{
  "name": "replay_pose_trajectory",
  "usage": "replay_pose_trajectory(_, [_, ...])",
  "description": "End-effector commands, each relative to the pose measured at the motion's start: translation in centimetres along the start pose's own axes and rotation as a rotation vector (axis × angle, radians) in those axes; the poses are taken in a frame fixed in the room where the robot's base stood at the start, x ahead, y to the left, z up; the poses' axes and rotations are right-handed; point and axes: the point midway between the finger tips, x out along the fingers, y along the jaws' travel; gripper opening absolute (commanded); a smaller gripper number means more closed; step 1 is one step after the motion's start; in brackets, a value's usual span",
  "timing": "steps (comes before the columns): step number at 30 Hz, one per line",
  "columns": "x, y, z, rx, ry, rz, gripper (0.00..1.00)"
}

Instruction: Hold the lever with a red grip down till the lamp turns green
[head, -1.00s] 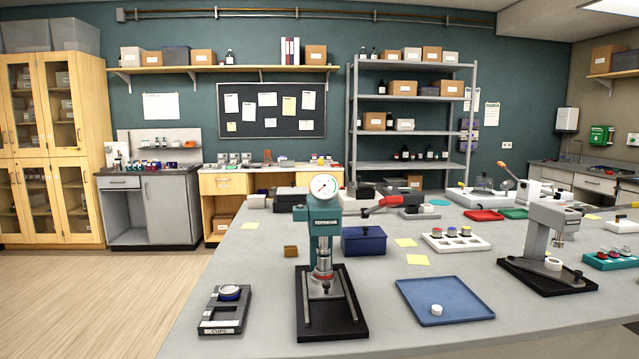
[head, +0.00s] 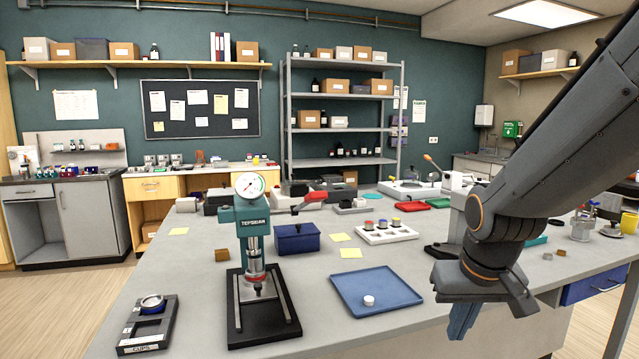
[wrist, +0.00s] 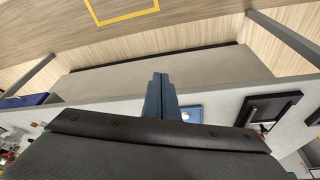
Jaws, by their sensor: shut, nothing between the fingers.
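A teal press (head: 253,222) with a round white gauge (head: 249,185) stands on a black base on the bench. A lever with a red grip (head: 314,197) shows just right of the press head, raised and slanting up to the right. I cannot tell exactly where its arm joins. No lamp is clearly made out. My gripper (head: 463,320) hangs at the right, near the bench's front edge, well apart from the lever. Its blue fingers (wrist: 160,97) are together and empty, also in the wrist view.
A blue tray (head: 352,308) with a small white piece lies between the press and my arm. A dark blue box (head: 297,238) stands behind it, beside a white holder (head: 388,232) of coloured caps. A cups rack (head: 148,324) is at left. My arm partly hides a grey stand.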

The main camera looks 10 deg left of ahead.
Motion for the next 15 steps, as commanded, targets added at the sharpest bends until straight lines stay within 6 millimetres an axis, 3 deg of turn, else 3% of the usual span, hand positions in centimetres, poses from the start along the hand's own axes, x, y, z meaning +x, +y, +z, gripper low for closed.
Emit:
replay_pose_trajectory(1, [-2.7,-3.1,-4.6,-0.058,0.089,-0.022,0.00])
replay_pose_trajectory(3, [-6.8,-7.2,-9.5,-0.117,0.195,-0.053,0.00])
replay_pose_trajectory(6, [-13.2,-12.8,-14.5,-0.190,0.328,-0.103,0.00])
replay_pose_trajectory(9, [-19.2,-17.4,-17.5,-0.240,0.435,-0.152,0.00])
replay_pose_trajectory(12, [-23.8,-20.6,-19.0,-0.272,0.508,-0.191,0.00])
replay_pose_trajectory(15, [-26.6,-22.3,-19.6,-0.290,0.550,-0.214,0.00])
